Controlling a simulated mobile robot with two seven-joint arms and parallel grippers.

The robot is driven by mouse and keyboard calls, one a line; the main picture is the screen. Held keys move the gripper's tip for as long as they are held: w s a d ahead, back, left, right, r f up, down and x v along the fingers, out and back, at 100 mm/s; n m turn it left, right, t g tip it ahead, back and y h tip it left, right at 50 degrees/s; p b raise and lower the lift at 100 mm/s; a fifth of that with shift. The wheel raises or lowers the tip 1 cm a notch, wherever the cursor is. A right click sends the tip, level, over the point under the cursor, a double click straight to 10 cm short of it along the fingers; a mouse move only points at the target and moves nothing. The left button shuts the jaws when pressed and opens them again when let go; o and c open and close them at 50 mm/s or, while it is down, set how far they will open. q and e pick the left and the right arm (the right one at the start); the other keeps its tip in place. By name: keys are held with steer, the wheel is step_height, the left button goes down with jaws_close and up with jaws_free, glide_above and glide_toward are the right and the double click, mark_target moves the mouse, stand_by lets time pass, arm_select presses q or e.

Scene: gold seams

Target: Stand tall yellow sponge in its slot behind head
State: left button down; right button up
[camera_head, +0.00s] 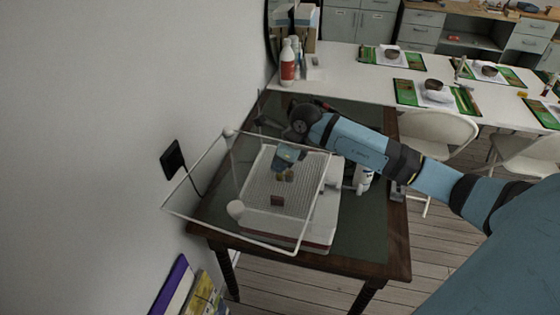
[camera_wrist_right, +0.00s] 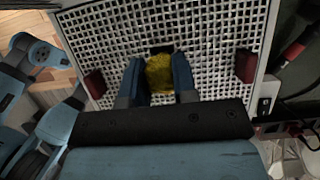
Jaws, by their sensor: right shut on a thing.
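The yellow sponge (camera_wrist_right: 159,73) is between the two blue fingers of my right gripper (camera_wrist_right: 158,82) in the right wrist view, over a white grid bed (camera_wrist_right: 210,30). My right gripper (camera_head: 284,168) is shut on it. In the head view the sponge (camera_head: 280,177) shows small and partly hidden under the gripper, above the bed (camera_head: 257,188). A dark slot-like opening (camera_wrist_right: 160,49) shows just beyond the sponge in the wrist view. I cannot tell whether the sponge touches the bed. My left gripper is not in view.
Dark red blocks stand left (camera_wrist_right: 95,84) and right (camera_wrist_right: 246,65) of the sponge in the wrist view. A clear white-edged cover (camera_head: 190,182) stands around the bed. The wall is close at left.

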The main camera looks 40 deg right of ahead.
steer(key=shift+f+b, duration=1.3)
steer(key=shift+f, duration=0.45)
stand_by(0.5)
steer(key=o, duration=1)
steer(key=shift+c, duration=0.2)
steer(key=shift+r+p, duration=0.7)
steer(key=shift+r, duration=0.5)
steer(key=shift+r+p, duration=0.65)
steer(key=shift+r, duration=0.6)
steer(key=shift+r+p, duration=0.5)
steer(key=shift+r, duration=0.55)
